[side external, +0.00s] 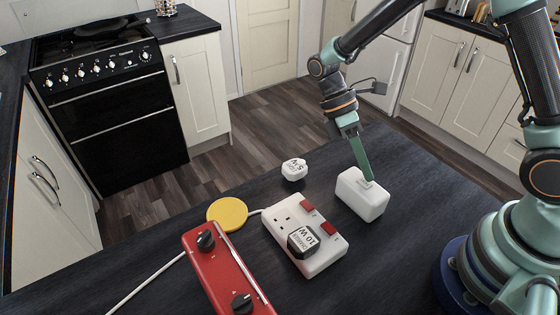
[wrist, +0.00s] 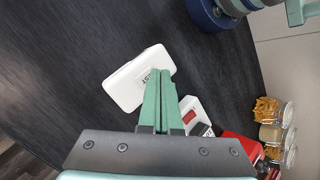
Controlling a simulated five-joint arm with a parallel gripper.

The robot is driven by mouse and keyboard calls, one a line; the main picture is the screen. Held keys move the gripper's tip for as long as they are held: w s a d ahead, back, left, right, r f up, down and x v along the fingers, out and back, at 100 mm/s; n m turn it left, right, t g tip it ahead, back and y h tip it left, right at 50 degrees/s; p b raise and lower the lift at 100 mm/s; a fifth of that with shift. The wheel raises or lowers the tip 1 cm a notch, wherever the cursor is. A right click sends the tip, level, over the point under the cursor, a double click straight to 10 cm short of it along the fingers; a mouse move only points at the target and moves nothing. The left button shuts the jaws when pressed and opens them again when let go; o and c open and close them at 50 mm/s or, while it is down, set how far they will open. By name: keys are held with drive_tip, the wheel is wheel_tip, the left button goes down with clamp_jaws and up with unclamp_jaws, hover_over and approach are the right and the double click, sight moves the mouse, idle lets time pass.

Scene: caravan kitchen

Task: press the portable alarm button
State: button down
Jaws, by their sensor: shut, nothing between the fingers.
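The portable alarm appears to be the white rounded box (side external: 358,201) on the dark worktop. The wrist view shows the same box (wrist: 122,88) with a small grey patch marked with lettering, perhaps TEST, on its top. My gripper (side external: 365,179) points down with its green fingers together and nothing between them. In the side view its tips are at the top of the box, over the small patch. In the wrist view the fingertips (wrist: 160,72) overlap the edge of the patch and partly hide it. I cannot tell whether they touch it.
Left of the box lies a white socket block (side external: 283,237) with two red switches and a black-labelled plug (side external: 302,241). A white plug (side external: 294,169), a yellow disc (side external: 227,214) and a red unit with black knobs (side external: 222,270) are nearby. Jars (wrist: 268,110) show at the wrist view's right.

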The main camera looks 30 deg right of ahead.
sight(361, 181)
drive_tip(key=shift+f, duration=0.1)
idle(0.4)
drive_tip(key=shift+f, duration=0.35)
drive_tip(key=shift+f, duration=0.2)
idle(0.4)
drive_tip(key=shift+r, duration=0.65)
drive_tip(key=shift+r, duration=0.1)
wheel_tip(361, 181, up, 6)
drive_tip(key=shift+f, duration=0.1)
idle(0.6)
idle(0.6)
